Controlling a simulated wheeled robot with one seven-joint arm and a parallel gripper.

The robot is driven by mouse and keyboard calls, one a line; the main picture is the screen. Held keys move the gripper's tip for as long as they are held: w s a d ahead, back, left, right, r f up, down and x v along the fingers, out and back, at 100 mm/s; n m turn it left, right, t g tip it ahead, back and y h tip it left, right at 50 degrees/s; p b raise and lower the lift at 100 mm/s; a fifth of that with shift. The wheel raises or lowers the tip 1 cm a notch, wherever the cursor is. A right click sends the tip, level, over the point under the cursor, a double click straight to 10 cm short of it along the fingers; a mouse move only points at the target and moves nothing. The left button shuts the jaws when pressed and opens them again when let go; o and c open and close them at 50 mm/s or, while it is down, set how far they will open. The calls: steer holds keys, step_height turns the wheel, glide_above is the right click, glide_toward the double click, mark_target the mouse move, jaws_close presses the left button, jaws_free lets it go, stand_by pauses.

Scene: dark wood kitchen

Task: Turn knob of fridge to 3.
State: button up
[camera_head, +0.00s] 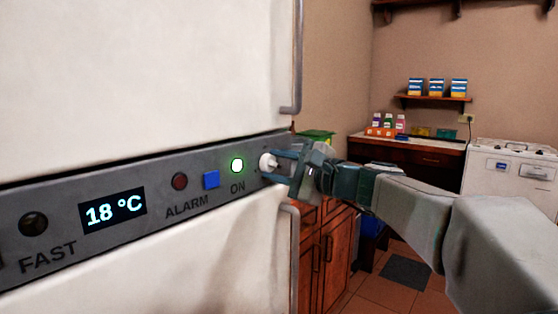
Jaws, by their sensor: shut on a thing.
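The fridge (120,80) fills the left side of the view, with a grey control panel (150,184) across its middle. The white knob (266,162) is at the right end of the panel, to the right of the lit green ON light (237,165). My gripper (278,161) comes in from the right and is shut on the knob. The fingers cover part of the knob, and its numbers and pointer are too small or hidden to read. The display (112,208) reads 18 °C.
Fridge door handles stand above (298,60) and below (292,258) the panel's right end, near my gripper. A wooden cabinet (325,250) is behind my arm. A counter (415,146) and a white appliance (508,175) stand at the back right. Some tiled floor is free.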

steer(key=m+p, duration=0.3)
steer(key=m, duration=0.2)
steer(key=shift+m, duration=0.4)
steer(key=shift+f, duration=0.1)
stand_by(0.3)
steer(key=o, duration=0.9)
steer(key=shift+o, duration=0.2)
steer(key=shift+s, duration=0.1)
steer(key=p+v, duration=0.1)
steer(key=v, duration=1.2)
steer(key=shift+s+d, duration=0.2)
steer(key=shift+d, duration=0.1)
